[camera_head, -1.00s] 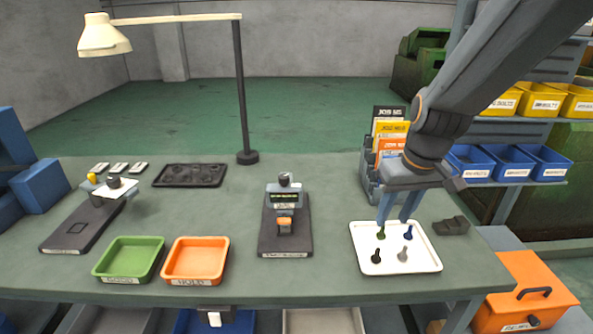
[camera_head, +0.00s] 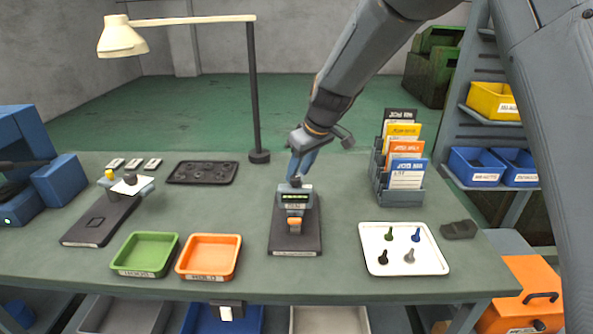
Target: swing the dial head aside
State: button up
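In the head view a gauge with a small green-lit display head (camera_head: 295,197) stands on a dark base plate (camera_head: 283,243) at the middle of the bench. A dark knob tops the head, and a small orange-and-white piece (camera_head: 295,225) sits below it. My gripper (camera_head: 297,173) points down at the top of this head, its fingertips at or just behind the dark knob. The fingers overlap from this side, so their gap and any contact are hidden. A second dark fixture (camera_head: 100,220) with a white plate (camera_head: 131,186) and a yellow knob stands at the left.
Green (camera_head: 145,254) and orange (camera_head: 208,257) trays lie front left of the gauge. A white tray (camera_head: 432,262) with several small pegs lies right. A card rack (camera_head: 400,197) stands behind it. A lamp post (camera_head: 254,95) rises behind the gauge, left of my arm.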

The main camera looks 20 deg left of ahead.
jog(key=shift+x, duration=0.8)
grip_shut()
